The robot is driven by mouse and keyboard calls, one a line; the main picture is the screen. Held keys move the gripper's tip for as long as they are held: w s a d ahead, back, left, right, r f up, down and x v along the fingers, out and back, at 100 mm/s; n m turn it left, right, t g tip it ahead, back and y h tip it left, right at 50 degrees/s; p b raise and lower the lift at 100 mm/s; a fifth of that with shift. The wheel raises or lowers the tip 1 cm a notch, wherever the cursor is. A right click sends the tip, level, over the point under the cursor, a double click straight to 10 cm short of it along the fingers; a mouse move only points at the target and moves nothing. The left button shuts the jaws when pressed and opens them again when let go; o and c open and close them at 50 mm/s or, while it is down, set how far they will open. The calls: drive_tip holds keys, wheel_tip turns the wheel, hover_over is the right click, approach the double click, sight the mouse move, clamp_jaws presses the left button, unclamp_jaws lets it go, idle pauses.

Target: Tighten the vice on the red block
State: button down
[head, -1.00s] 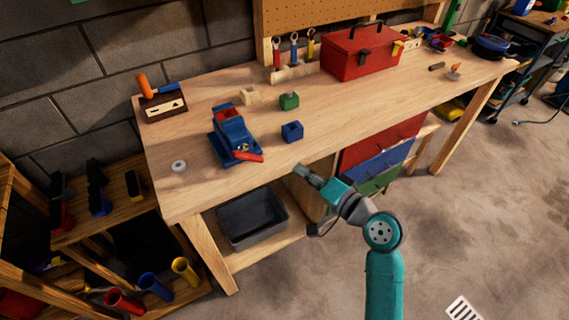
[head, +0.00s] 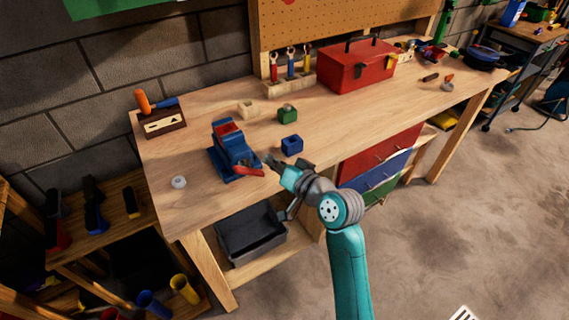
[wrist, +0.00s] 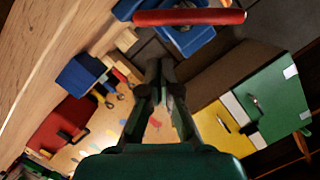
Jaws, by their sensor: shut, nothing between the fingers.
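The blue vice (head: 238,160) stands on the workbench near its front edge, left of centre. The red block (head: 226,127) shows as a red patch at the top of the vice; whether the jaws touch it is too small to tell. The vice's red handle (head: 249,171) sticks out at the front right of the vice. It also shows in the wrist view as a red bar (wrist: 190,17) across the top. My gripper (head: 268,161) is shut and empty, just right of the handle and apart from it. Its closed fingers (wrist: 160,75) point toward the handle in the wrist view.
A blue block (head: 292,145) sits close behind my gripper, with a green block (head: 287,114) and a wooden block (head: 248,109) farther back. A white round thing (head: 179,182) lies left of the vice. A red toolbox (head: 357,67) stands at the back. The right bench front is clear.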

sight(262, 176)
drive_tip(key=shift+s+a+f, duration=0.3)
drive_tip(key=shift+a+f, duration=0.1)
drive_tip(key=shift+f, duration=0.15)
drive_tip(key=shift+s+a+f, duration=0.25)
drive_tip(key=shift+a+f, duration=0.1)
drive_tip(key=shift+f, duration=0.2)
drive_tip(key=shift+f+m+y, duration=0.3)
drive_tip(key=shift+m, duration=0.4)
drive_tip(key=shift+f+m+y, duration=0.3)
drive_tip(key=shift+f+m, duration=0.15)
drive_tip(key=shift+m, duration=0.55)
drive_tip(key=shift+s+a+f+m+y, duration=0.2)
drive_tip(key=shift+f+m, duration=0.1)
drive_tip(key=shift+m, duration=0.45)
drive_tip(key=shift+s+a+f+m+y, duration=0.1)
drive_tip(key=shift+f+m+y, duration=0.15)
drive_tip(key=shift+m, duration=0.5)
drive_tip(key=shift+w, duration=0.1)
